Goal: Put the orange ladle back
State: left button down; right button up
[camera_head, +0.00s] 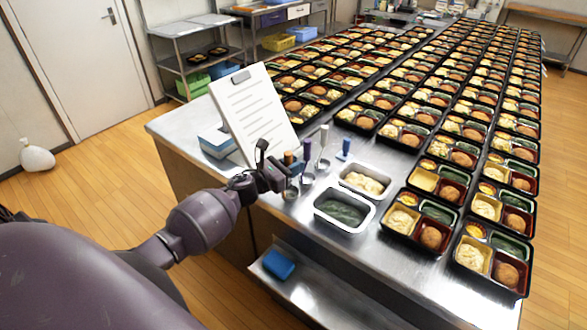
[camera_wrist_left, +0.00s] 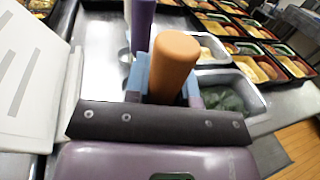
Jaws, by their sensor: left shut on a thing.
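The orange ladle's handle (camera_head: 288,157) stands upright near the counter's left front edge. My left gripper (camera_head: 283,176) is shut on it. In the left wrist view the thick orange handle (camera_wrist_left: 174,65) rises between the light-blue fingertips (camera_wrist_left: 165,85). A round metal bowl (camera_head: 291,193) shows just below the gripper, seemingly the orange ladle's; whether it touches the counter I cannot tell. A purple-handled ladle (camera_head: 307,152) stands close behind it, then a white-handled one (camera_head: 324,136) and a blue-handled utensil (camera_head: 346,147). My right gripper is out of view.
A steel pan of green food (camera_head: 373,211) stands right of the gripper, with a pan of pale food (camera_head: 345,173) behind it. A white clipboard sheet (camera_head: 250,112) leans at the left. Bento trays (camera_head: 420,240) fill the right. A lower shelf holds a blue cloth-like item (camera_head: 279,265).

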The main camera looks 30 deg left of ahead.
pick_arm(q)
jog(key=shift+f, duration=0.35)
jog(key=c, duration=1.4)
grip_release()
jog(key=shift+f, duration=0.2)
jog(key=o, duration=0.4)
jog(key=shift+o, duration=0.2)
jog(key=shift+r, duration=0.1)
